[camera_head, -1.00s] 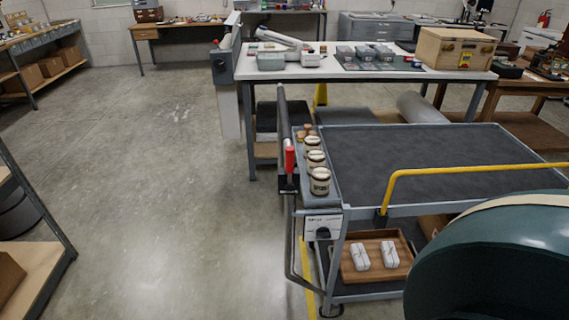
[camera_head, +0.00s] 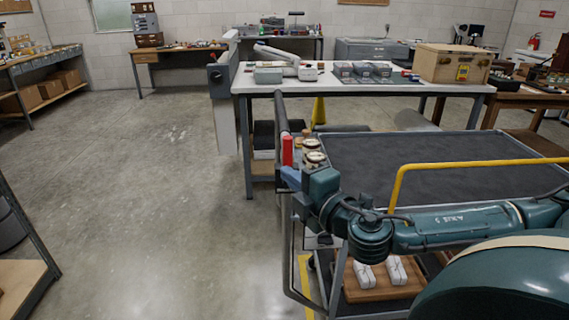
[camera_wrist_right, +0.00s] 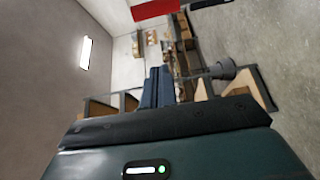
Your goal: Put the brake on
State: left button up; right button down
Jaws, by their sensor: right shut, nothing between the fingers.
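The brake lever with a red grip (camera_head: 287,151) stands upright at the left end of the grey cart (camera_head: 440,150), beside its dark handle bar. The red grip also shows at the top of the right wrist view (camera_wrist_right: 155,9). My right gripper (camera_head: 290,178) is just below the red grip in the head view, its blue fingers shut and empty. The fingers (camera_wrist_right: 157,88) point toward the lever side in the wrist view, apart from the grip there. The lever's lower part is hidden behind the gripper. My left gripper is not in view.
Several lidded jars (camera_head: 313,158) stand on the cart's left end, partly hidden by my right arm. A yellow rail (camera_head: 480,164) crosses the cart's front side. A wooden tray (camera_head: 385,287) with white packages sits on the lower shelf. A white-topped bench (camera_head: 330,80) stands behind. Floor at left is clear.

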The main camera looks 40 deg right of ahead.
aim_at(288, 161)
jog(key=shift+r, duration=0.15)
jog(key=shift+w, duration=0.15)
jog(key=w+p, duration=0.3)
jog(key=w, duration=0.7)
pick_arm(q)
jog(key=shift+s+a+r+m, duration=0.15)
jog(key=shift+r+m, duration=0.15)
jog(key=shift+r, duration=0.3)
pick_arm(e)
jog(key=d, duration=0.1)
jog(key=s+d, duration=0.1)
jog(key=d, duration=0.2)
jog(key=shift+s, duration=0.3)
pick_arm(q)
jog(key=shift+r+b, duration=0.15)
jog(key=shift+b, duration=0.15)
